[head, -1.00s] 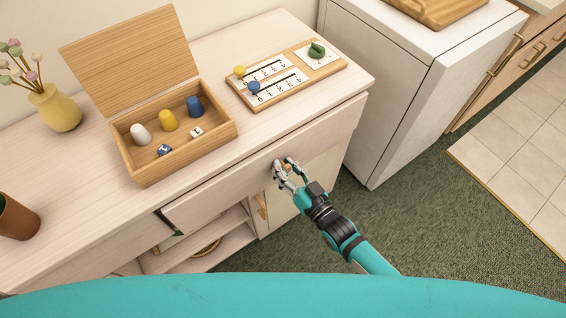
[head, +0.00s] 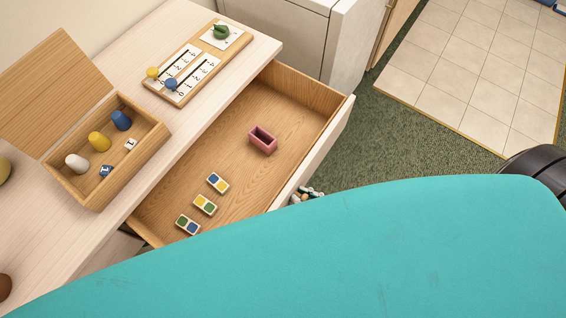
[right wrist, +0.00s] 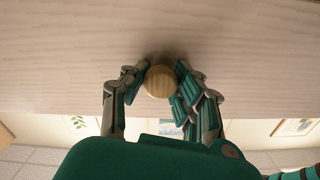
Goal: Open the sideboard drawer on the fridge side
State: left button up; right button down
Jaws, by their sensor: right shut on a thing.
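The sideboard drawer (head: 225,150) on the fridge side stands well open, and its wooden inside shows in the head view. It holds a small pink open box (head: 263,141) and several two-coloured tiles (head: 205,204). My right gripper (head: 307,195) is at the outer face of the drawer front, mostly hidden behind my teal body. In the right wrist view its fingers close around a round wooden knob (right wrist: 161,81) on the pale drawer front (right wrist: 60,60). My left gripper is not in view.
On the sideboard top (head: 180,120) stand an open wooden box (head: 150,165) with coloured pegs and dice, and a number board (head: 200,60). The white fridge (head: 350,40) is just beyond the drawer's far end. Green carpet (head: 400,130) is clear to the right.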

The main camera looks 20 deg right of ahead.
jog(key=v, duration=0.3)
jog(key=shift+s+d, duration=0.1)
jog(key=shift+s, duration=0.1)
jog(key=c, duration=1.3)
grip_release()
jog(key=shift+s, duration=0.1)
jog(key=shift+c, duration=0.2)
jog(key=o, duration=0.4)
jog(key=shift+s+d, duration=0.1)
jog(key=shift+d, duration=0.05)
jog(key=v, duration=1.2)
